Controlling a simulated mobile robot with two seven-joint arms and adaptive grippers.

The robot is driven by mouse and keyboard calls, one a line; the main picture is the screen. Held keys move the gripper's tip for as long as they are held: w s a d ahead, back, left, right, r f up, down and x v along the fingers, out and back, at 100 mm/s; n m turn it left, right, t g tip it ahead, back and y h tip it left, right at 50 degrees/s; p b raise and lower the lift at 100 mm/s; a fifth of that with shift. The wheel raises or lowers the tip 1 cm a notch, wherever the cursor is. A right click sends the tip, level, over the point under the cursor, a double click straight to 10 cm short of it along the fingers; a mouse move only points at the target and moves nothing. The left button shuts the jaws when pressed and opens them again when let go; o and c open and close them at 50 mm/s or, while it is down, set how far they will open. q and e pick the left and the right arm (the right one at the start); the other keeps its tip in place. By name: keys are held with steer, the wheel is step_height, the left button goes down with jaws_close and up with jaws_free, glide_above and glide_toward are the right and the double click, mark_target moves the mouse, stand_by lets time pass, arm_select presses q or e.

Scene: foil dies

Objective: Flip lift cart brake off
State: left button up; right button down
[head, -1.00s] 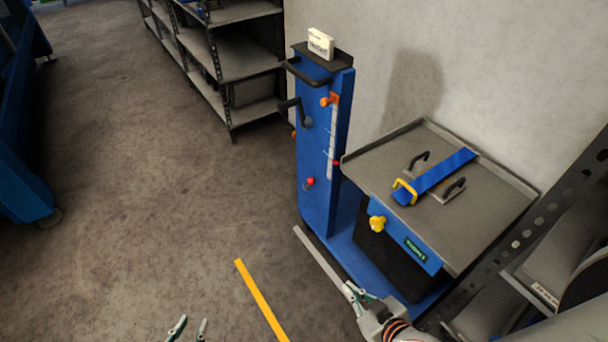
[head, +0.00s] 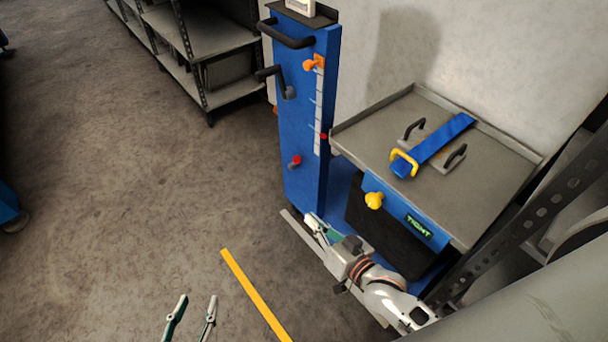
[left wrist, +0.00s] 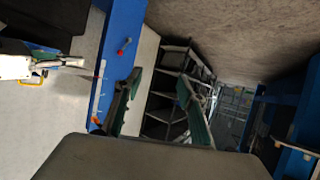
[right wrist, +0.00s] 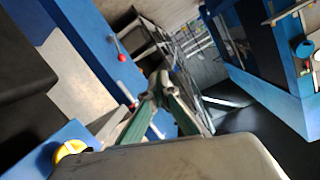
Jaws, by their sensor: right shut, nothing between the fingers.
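The lift cart's blue column (head: 301,120) stands upright against the pale wall. On its face is a small lever with a red knob (head: 295,160); the lever also shows in the left wrist view (left wrist: 124,47) and the right wrist view (right wrist: 121,57). I cannot tell for sure whether this lever is the brake. My right gripper (head: 318,222) is shut and empty, in front of the column's foot, below the red-knobbed lever and apart from it. My left gripper (head: 191,305) is open and empty above the floor, left of the yellow stripe.
The cart's grey tray (head: 372,124) holds a blue bar with a yellow handle (head: 404,163). A yellow knob (head: 374,200) sits below it beside a "TIGHT" label. A black crank (head: 272,76) and orange knob (head: 311,64) are higher on the column.

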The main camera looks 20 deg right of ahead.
arm_select(q)
steer(key=s+d+f+n+h+b, duration=0.1)
steer(key=d+f+n+b, duration=0.4)
steer(key=b, duration=1.2)
steer(key=shift+s+d+f+n+b, duration=0.2)
steer(key=shift+d+f+n+b, duration=0.1)
steer(key=shift+d+f, duration=0.4)
arm_select(e)
steer(key=w+d+f+m+t+h, duration=0.2)
steer(key=w+d+f+m+t, duration=0.1)
steer(key=w+f+m, duration=0.4)
steer(key=w+d+f+m+t+h, duration=0.2)
steer(key=w+d+f+m+t, duration=0.2)
steer(key=w+f+m, duration=0.4)
steer(key=w+d+m, duration=0.1)
steer(key=w+m, duration=0.2)
steer(key=shift+f, duration=0.3)
steer(key=shift+w, duration=0.1)
steer(key=b, duration=0.2)
glide_toward(293, 163)
steer(key=w+d+r, duration=0.2)
steer(key=r, duration=0.1)
steer(key=w+d+r, duration=0.1)
steer(key=r, duration=0.1)
steer(key=shift+w, duration=0.1)
arm_select(q)
steer(key=shift+s+d+n+t+p, duration=0.1)
steer(key=shift+d+n+t+p, duration=0.3)
steer(key=shift+n, duration=0.5)
